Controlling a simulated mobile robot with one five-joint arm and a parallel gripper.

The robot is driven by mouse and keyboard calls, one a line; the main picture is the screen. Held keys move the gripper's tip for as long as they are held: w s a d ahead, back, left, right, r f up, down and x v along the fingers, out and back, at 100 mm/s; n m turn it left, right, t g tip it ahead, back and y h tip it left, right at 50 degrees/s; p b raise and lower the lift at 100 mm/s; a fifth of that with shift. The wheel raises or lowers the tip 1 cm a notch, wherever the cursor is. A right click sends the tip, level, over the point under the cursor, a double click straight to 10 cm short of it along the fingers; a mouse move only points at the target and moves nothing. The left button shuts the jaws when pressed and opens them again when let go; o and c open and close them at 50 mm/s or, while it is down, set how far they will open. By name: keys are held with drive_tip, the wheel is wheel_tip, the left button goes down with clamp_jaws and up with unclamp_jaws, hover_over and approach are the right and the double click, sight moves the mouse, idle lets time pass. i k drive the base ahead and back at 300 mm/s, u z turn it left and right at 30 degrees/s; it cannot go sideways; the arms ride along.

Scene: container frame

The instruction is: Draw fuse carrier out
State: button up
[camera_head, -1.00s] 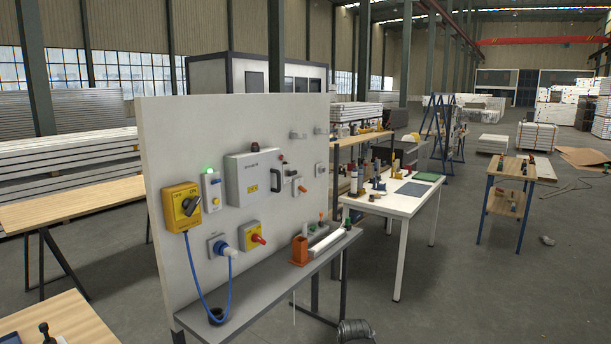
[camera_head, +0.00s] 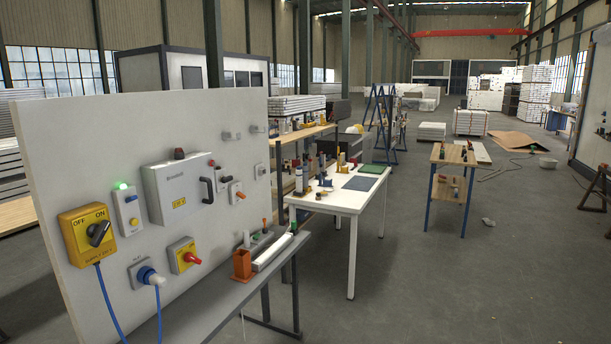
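An upright white panel (camera_head: 60,140) stands at the left and carries several electrical fittings. A grey box (camera_head: 172,188) with a black handle (camera_head: 207,190) at its right side is mounted in the middle. Small fittings sit right of it, one with a red-orange knob (camera_head: 238,193). I cannot tell for certain which fitting is the fuse carrier; they are too small to make out. My gripper is not in view.
A yellow OFF/ON switch (camera_head: 88,235), a blue plug with cable (camera_head: 149,275) and a red-handled yellow switch (camera_head: 184,256) are on the panel. A grey shelf (camera_head: 215,293) juts out below, bearing an orange holder (camera_head: 242,264).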

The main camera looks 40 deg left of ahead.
sight(227, 179)
drive_tip(key=z, duration=0.25)
drive_tip(key=i, duration=1.85)
drive_tip(key=u, duration=3.85)
drive_tip(key=i, duration=1)
